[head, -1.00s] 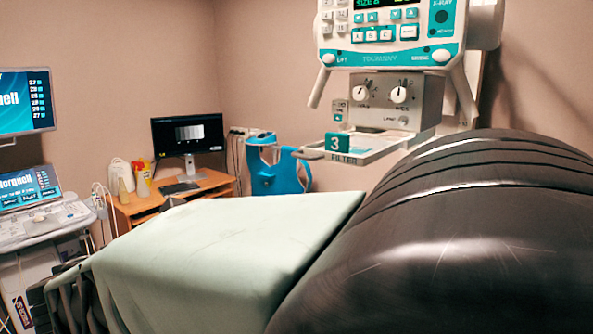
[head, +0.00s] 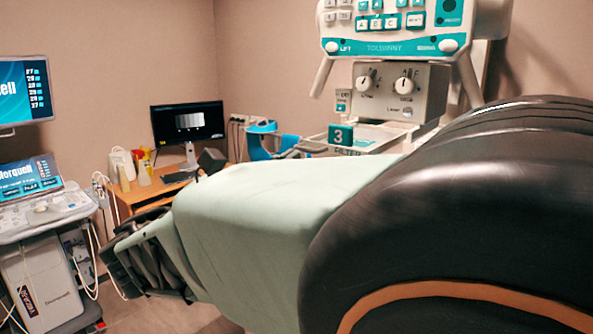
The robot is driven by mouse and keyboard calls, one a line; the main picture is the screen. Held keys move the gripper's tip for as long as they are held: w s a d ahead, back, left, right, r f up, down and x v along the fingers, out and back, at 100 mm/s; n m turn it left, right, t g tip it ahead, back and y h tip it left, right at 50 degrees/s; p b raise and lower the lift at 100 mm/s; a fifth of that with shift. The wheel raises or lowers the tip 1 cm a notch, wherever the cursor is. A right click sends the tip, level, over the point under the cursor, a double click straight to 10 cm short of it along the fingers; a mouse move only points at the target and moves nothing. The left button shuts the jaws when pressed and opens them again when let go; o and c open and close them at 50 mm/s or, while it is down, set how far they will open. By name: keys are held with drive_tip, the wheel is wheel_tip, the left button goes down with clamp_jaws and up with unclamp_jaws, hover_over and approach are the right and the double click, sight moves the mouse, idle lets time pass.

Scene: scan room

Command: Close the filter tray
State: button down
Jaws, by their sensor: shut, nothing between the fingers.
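The filter tray (head: 372,139) is a pale, flat frame below the grey collimator box (head: 397,91) with two white knobs, in the upper right of the head view. It sticks out from under the box toward me and to the left. Its teal front label (head: 340,135) reads 3, with FILTER below it, partly hidden. A thin handle loop (head: 305,149) shows at its left end. My gripper (head: 122,268) appears as dark jointed parts at the lower left, shut and empty, well apart from the tray. Its fingertips are hard to make out.
My large black and pale green arm parts fill the lower right and middle, hiding the space below the tray. A white control panel (head: 390,44) hangs above the collimator. A desk with a monitor (head: 188,122) and a medical cart (head: 40,218) stand left.

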drive_tip(key=shift+x, duration=0.95)
drive_tip(key=shift+d, duration=0.1)
drive_tip(key=shift+w+d, duration=0.2)
drive_tip(key=shift+w, duration=0.1)
drive_tip(key=f+x, duration=0.1)
drive_tip(key=x, duration=0.5)
drive_tip(key=f+p+x, duration=0.1)
drive_tip(key=x, duration=0.5)
drive_tip(key=f+x, duration=0.1)
drive_tip(key=x, duration=0.5)
drive_tip(key=shift+w+d+f, duration=0.1)
drive_tip(key=shift+w+d, duration=0.15)
drive_tip(key=shift+d, duration=0.3)
drive_tip(key=shift+a, duration=0.1)
